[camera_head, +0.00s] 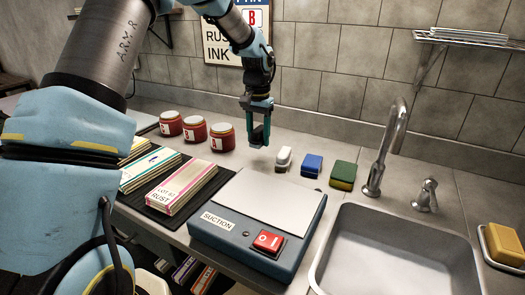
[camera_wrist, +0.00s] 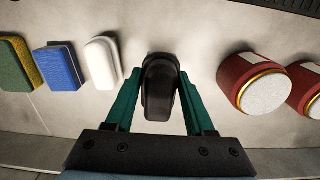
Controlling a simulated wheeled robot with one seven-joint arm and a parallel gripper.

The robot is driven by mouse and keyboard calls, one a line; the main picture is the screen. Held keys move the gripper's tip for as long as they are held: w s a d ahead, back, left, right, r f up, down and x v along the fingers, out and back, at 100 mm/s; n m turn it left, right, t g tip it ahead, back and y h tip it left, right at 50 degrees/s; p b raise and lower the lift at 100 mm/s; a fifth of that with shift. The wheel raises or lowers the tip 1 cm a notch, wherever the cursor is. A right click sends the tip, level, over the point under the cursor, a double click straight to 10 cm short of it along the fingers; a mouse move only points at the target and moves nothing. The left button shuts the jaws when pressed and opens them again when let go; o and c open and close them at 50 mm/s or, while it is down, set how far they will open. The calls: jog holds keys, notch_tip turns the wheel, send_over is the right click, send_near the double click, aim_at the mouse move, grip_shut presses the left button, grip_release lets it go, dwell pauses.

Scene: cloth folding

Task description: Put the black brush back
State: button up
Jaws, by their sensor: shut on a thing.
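My gripper (camera_head: 257,136) is above the counter, between the red jars and the white brush (camera_head: 283,159). In the wrist view, my gripper (camera_wrist: 160,95) has its two green fingers on either side of the black brush (camera_wrist: 160,85) and is shut on it. In the head view the black brush is mostly hidden between the fingers. The black brush appears upright and close to the counter; I cannot tell whether it touches. The white brush, the blue brush (camera_head: 312,166) and the green and yellow sponge (camera_head: 343,176) stand in a row to the right.
Several red jars (camera_head: 222,137) stand left of my gripper. A suction box (camera_head: 210,222) with a red switch is in front. The tap (camera_head: 385,150) and sink (camera_head: 340,215) are at the right. Stacks of paper (camera_head: 175,188) lie on a dark mat.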

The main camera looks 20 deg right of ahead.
aim_at(258, 160)
jog(key=shift+f+p, duration=0.5)
jog(key=shift+f, duration=2.15)
jog(key=shift+f, duration=0.2)
jog(key=o, duration=1.3)
